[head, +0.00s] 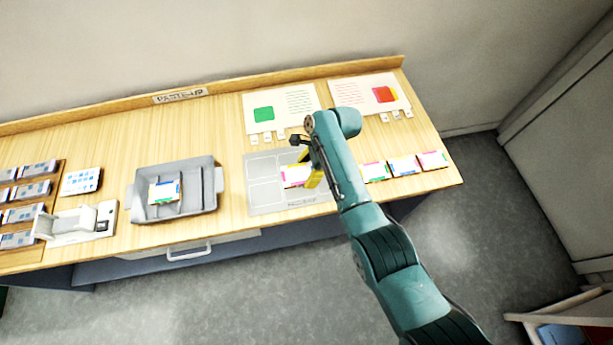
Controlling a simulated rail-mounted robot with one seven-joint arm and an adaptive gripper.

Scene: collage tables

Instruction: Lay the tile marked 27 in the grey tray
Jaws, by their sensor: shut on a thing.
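The grey tray (214,203) stands on the table left of centre, with dividers inside. A white tile (163,192) with a blue and multicoloured edge lies in its left part. My gripper (311,176) is over the flat grey board (262,197), right of the tray. It is shut on a white tile (294,174) with pink and yellow on it, partly hidden by the gripper. I cannot tell whether this tile touches the board. No number is readable on any tile, so I cannot tell which is 27.
Several tiles (402,166) lie in a row right of my arm. Two printed sheets (296,101) with small tags lie at the back. A white device (80,222), a blue-dotted card (81,181) and a rack of packs (31,190) stand left. Bare wood lies behind the tray.

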